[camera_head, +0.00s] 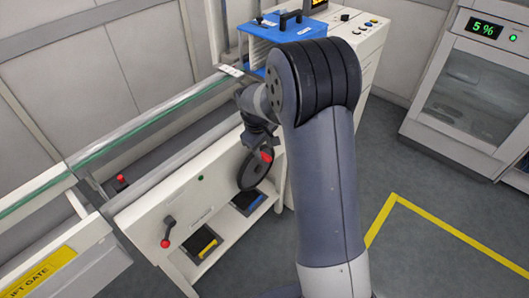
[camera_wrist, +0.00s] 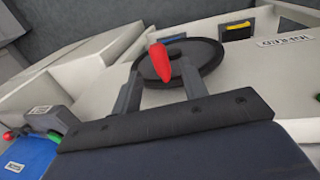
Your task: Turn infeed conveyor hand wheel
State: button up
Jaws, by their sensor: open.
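The hand wheel (camera_head: 246,177) is a dark disc on the front of the white conveyor cabinet, with a red handle (camera_head: 266,156) near its rim. In the wrist view the wheel (camera_wrist: 212,58) lies beyond my fingers and its red handle (camera_wrist: 159,64) points toward the camera. My gripper (camera_wrist: 162,72) is open, with one finger on each side of the red handle. I see gaps between the handle and both fingers. In the head view my arm covers part of the gripper, and its fingers are hard to make out.
A red-knobbed crank (camera_head: 167,238) sits lower left on the cabinet front. Trays with blue and yellow handles (camera_head: 207,248) lie below. A blue case (camera_head: 285,32) stands behind my arm. A glass-door cabinet (camera_head: 470,80) stands right; open floor lies between.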

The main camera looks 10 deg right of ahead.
aim_at(265, 155)
jog(key=shift+w+d+f, duration=0.1)
jog(key=shift+d+f, duration=0.05)
jog(key=shift+f, duration=0.75)
jog(key=shift+w+d+f, duration=0.1)
jog(key=shift+f, duration=0.75)
grip_shut()
